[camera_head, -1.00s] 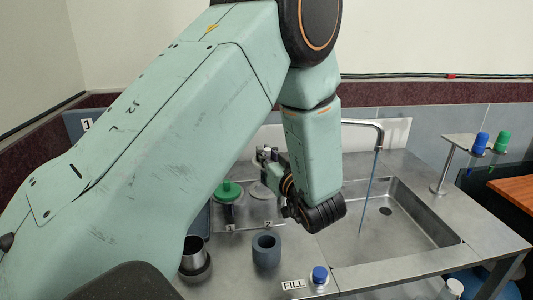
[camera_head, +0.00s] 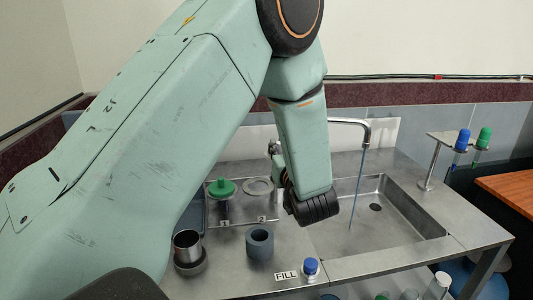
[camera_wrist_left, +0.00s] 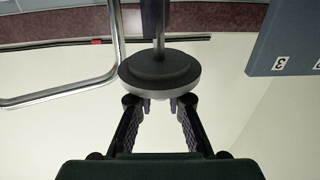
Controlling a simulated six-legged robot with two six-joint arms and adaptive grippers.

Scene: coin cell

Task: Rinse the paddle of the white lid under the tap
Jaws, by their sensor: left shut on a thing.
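In the left wrist view my left gripper (camera_wrist_left: 160,104) is shut on the white lid (camera_wrist_left: 158,92). The lid shows a pale rim, a dark round face and a grey stem running off the top of the picture. In the head view my left forearm and dark wrist hide the gripper's fingers and the lid, left of the tap. The tap (camera_head: 364,126) is a bent metal pipe. A thin bluish stream (camera_head: 357,190) falls from it into the sink (camera_head: 405,220). My right gripper is not in view.
A green lid (camera_head: 222,187) sits at spot 1, and a pale ring (camera_head: 258,185) lies at spot 2. A grey-blue cup (camera_head: 260,246), a metal cup (camera_head: 187,246) and a blue knob (camera_head: 311,267) stand in front. Blue and green caps (camera_head: 463,139) stand on a rack at right.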

